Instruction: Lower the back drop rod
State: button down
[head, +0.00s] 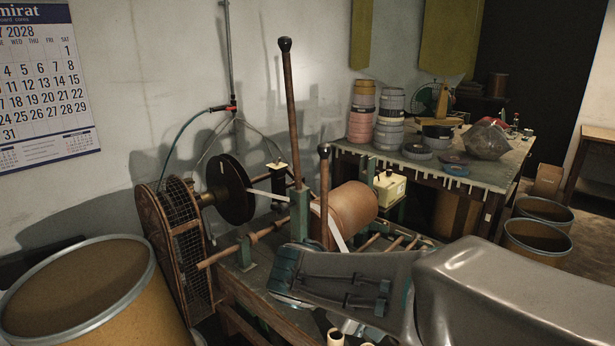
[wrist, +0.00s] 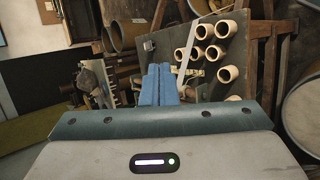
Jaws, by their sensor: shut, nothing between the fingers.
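Two brown rods with dark knobs stand upright on the machine in the head view. The taller rod (head: 291,110) is nearer the wall, on a green post (head: 299,215). The shorter rod (head: 324,200) stands nearer me, in front of the brown roll (head: 350,208). I cannot tell for certain which is the back drop rod. My gripper's blue fingers (wrist: 160,82) are together and empty in the wrist view. In the head view its grey and teal body lies low, in front of the machine; the fingertips are not clear there. Neither rod is held.
A caged wheel (head: 180,245) and dark disc (head: 230,188) stand at left, with a white tape strip running to the roll. A large drum (head: 85,290) is at front left. Pale tubes (wrist: 228,73) lie on a dark board. A table (head: 450,170) holds tape stacks behind.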

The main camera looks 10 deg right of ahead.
aim_at(321, 154)
jog(key=w+a+r+n+t+h+b, duration=0.1)
jog(key=w+a+r+n+t+h, duration=0.1)
jog(key=w+a+r+t, duration=0.4)
jog(key=w+a+r+n+t+h+b, duration=0.1)
jog(key=w+a+r+n+t+h, duration=0.2)
jog(key=a+t, duration=0.5)
jog(key=w+a+r+h, duration=0.1)
jog(key=w+a+r, duration=0.1)
jog(key=w+a, duration=0.1)
jog(key=shift+w+a+r+b, duration=0.15)
jog(key=shift+w+r+b, duration=0.2)
jog(key=shift+w+b, duration=0.05)
jog(key=p+x, duration=0.4)
jog(key=x, duration=0.8)
jog(key=shift+w+d+r+p, duration=0.2)
jog(key=shift+d+r+p, duration=0.05)
jog(key=shift+r+p, duration=0.05)
jog(key=shift+w+d+r, duration=0.2)
jog(key=shift+w+d, duration=0.25)
jog(key=shift+w, duration=0.1)
